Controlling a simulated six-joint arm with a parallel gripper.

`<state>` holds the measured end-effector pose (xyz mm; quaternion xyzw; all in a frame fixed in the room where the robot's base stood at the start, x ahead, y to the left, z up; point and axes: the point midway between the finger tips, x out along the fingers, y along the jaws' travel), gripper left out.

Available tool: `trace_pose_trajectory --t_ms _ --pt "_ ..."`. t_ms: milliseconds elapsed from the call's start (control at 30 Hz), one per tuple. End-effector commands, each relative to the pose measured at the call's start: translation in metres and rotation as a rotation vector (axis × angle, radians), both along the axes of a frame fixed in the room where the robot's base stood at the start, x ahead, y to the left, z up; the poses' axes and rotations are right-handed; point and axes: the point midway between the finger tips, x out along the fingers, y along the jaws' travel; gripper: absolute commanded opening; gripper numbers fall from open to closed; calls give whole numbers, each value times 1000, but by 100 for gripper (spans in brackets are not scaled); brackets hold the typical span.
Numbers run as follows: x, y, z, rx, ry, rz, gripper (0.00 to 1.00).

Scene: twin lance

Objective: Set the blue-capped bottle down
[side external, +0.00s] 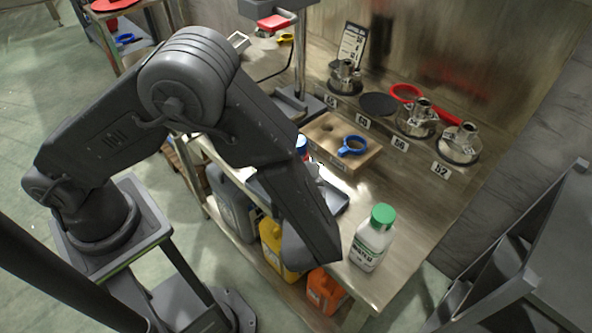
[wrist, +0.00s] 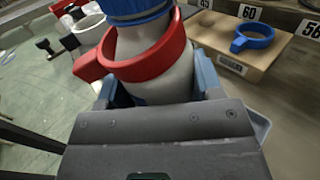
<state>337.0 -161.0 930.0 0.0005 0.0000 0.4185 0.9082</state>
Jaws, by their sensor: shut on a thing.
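The blue-capped bottle (wrist: 150,62) is a pale bottle held upright or nearly so between the jaws of my gripper (wrist: 155,88). A red ring with a side tab (wrist: 150,70) sits around its upper body, below the blue cap (wrist: 135,10). My forearm hides most of the bottle and the jaws there. The bottle's base is hidden in both views, so I cannot tell whether it touches anything.
A wooden block (side external: 318,150) with a blue ring (side external: 352,147) lies just behind. A grey tray (side external: 336,200) is partly hidden by my forearm. A green-capped bottle (side external: 371,245) stands at the bench's front right. Metal fittings (side external: 462,143) stand along the back by number plates. Bench right of the block is clear.

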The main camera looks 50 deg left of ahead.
Motion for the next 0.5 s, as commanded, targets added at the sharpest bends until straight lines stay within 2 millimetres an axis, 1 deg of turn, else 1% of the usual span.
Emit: trace_pose_trajectory --t_ms 67,433,467,500 --pt "0 0 -5 0 -1 1 27" --pt "0 0 -8 -1 -2 1 27" --pt "0 0 -9 -2 -1 1 61" --pt "0 0 -9 -2 -1 0 65"
